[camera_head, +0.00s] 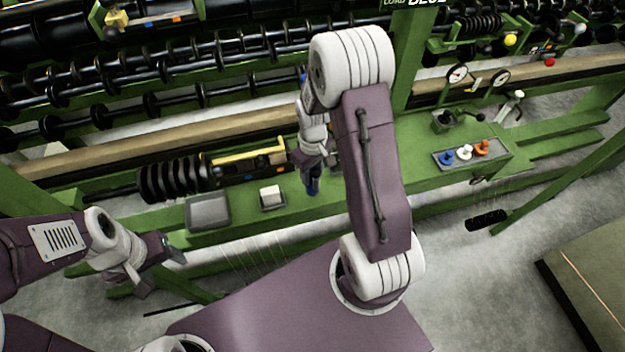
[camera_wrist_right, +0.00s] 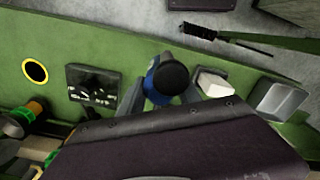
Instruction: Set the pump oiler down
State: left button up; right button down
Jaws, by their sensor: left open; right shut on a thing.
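The pump oiler is blue with a round black end, held between the fingers of my right gripper in the right wrist view (camera_wrist_right: 168,78). I cannot tell whether the oiler touches the bench. My left gripper (camera_head: 158,268) is open and empty at the lower left, in front of the bench.
A white block (camera_head: 270,194) and a grey tray (camera_head: 208,211) sit left of the oiler. A yellow-rimmed dark hole (camera_wrist_right: 35,71) and a dark box (camera_wrist_right: 92,88) are on its other side. A tray of coloured pieces (camera_head: 464,153) lies further right. Black rollers line the back.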

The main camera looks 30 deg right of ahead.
notch_tip(320, 180, down, 3)
jog(key=shift+s+a, duration=0.15)
jog(key=shift+f, duration=0.6)
jog(key=c, duration=0.8)
grip_release()
jog(key=shift+c, duration=0.2)
notch_tip(320, 180, up, 12)
jog(key=shift+r, duration=0.2)
jog(key=s+a+m+t, duration=0.1)
jog(key=s+a+m, duration=0.2)
jog(key=s+a, duration=0.3)
jog(key=s, duration=0.3)
jog(key=shift+s+a+r, duration=0.25)
jog(key=shift+s+a, duration=0.1)
jog(key=shift+s, duration=0.05)
